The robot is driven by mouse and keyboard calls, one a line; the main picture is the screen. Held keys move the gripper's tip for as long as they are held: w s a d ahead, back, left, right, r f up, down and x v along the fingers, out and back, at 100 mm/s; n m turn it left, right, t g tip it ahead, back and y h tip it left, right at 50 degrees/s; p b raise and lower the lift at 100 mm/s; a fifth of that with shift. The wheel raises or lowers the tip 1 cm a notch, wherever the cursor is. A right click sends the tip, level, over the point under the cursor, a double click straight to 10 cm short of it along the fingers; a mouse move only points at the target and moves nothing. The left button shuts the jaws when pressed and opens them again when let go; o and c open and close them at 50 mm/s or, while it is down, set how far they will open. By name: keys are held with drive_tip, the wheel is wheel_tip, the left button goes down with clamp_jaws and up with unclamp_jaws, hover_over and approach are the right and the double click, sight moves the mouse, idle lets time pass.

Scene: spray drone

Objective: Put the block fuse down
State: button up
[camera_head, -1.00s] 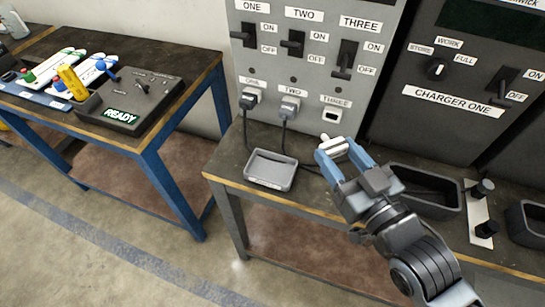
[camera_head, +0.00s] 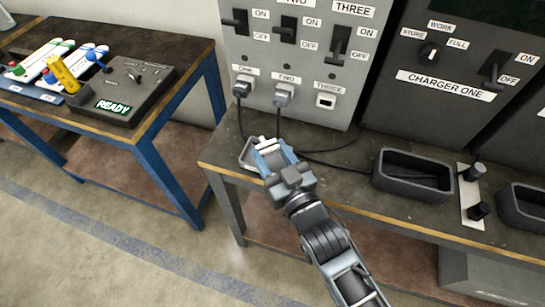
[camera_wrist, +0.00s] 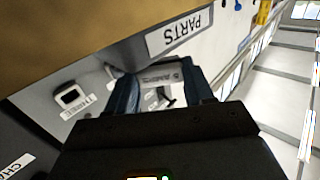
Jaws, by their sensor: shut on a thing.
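The block fuse (camera_head: 264,142) is a small pale block between my gripper's fingers. It also shows in the wrist view as a grey block with lettering (camera_wrist: 158,74), held between the two dark blue fingers. My gripper (camera_head: 272,148) is shut on it over the small grey tray (camera_head: 244,155) on the bench. The arm and gripper hide most of the tray. The wrist view shows a PARTS label (camera_wrist: 180,33) close to the fingers. I cannot tell whether the fuse touches the tray.
A panel with three switches (camera_head: 287,30) and sockets stands behind the bench (camera_head: 335,165), with cables at sockets ONE and TWO. A dark open bin (camera_head: 412,178) is to the right. A blue-framed table (camera_head: 150,125) with a READY console is at the left, across a gap.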

drive_tip(key=shift+f, duration=0.8)
